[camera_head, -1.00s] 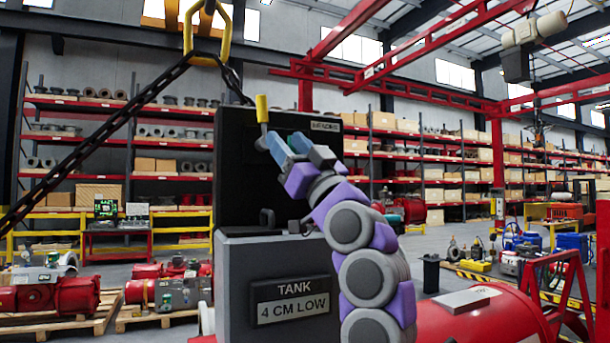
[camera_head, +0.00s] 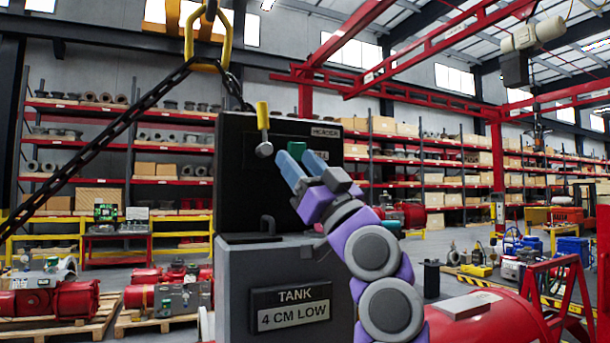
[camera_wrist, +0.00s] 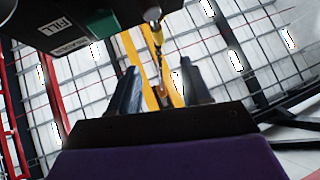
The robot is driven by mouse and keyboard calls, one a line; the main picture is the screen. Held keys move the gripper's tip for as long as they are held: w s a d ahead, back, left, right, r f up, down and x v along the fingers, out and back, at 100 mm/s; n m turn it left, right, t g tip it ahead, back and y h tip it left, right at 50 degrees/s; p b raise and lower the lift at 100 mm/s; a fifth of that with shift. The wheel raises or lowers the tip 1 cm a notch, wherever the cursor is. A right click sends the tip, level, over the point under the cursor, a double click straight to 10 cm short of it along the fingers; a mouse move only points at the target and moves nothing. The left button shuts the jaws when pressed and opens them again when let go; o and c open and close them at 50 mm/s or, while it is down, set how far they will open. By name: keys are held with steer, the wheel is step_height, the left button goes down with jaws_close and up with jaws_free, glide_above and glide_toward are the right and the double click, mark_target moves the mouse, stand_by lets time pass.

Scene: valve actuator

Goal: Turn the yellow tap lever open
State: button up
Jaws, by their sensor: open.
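The yellow tap lever (camera_head: 262,115) stands nearly upright on a metal pivot (camera_head: 264,149), on the front of the black upper box (camera_head: 236,170). It also shows in the wrist view at the top centre as a yellow handle (camera_wrist: 157,34) below a round metal pivot (camera_wrist: 152,14). My gripper (camera_head: 287,153) is open, with blue fingers just right of the pivot and below the lever's handle, apparently apart from it. In the wrist view nothing is held between the fingers (camera_wrist: 160,80). The depth gap to the lever is hard to tell.
A green part (camera_head: 296,149) sits on the box front by a FILL label (camera_head: 320,155), close behind my fingers. A grey TANK box (camera_head: 235,300) stands below. A chain with a yellow hook (camera_head: 206,35) hangs at upper left. Red cylinders (camera_head: 490,318) lie at lower right.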

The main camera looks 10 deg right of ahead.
steer(key=shift+s+d+f, duration=0.15)
steer(key=shift+d+f, duration=0.2)
steer(key=shift+f, duration=0.35)
steer(key=shift+a, duration=0.1)
